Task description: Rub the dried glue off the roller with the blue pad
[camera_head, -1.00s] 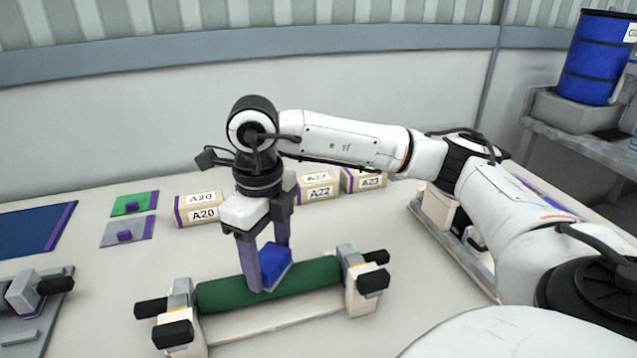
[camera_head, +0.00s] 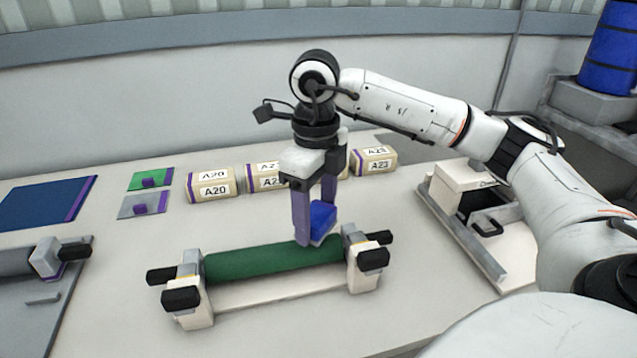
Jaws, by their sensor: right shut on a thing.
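My right gripper (camera_head: 315,222) points down and is shut on the blue pad (camera_head: 323,220). The pad is at the right part of the green roller (camera_head: 265,261), close to its right end; I cannot tell whether it touches the surface. The roller lies level between two white end stands with black knobs (camera_head: 372,262). No dried glue can be made out on the roller. My left gripper is not in view.
Labelled boxes (camera_head: 215,188) stand in a row behind the roller. Green (camera_head: 149,179) and grey (camera_head: 144,205) plates with purple knobs and a blue mat (camera_head: 45,203) lie at the left. Another roller stand (camera_head: 45,258) is at left. A white unit with a drawer (camera_head: 470,195) stands right.

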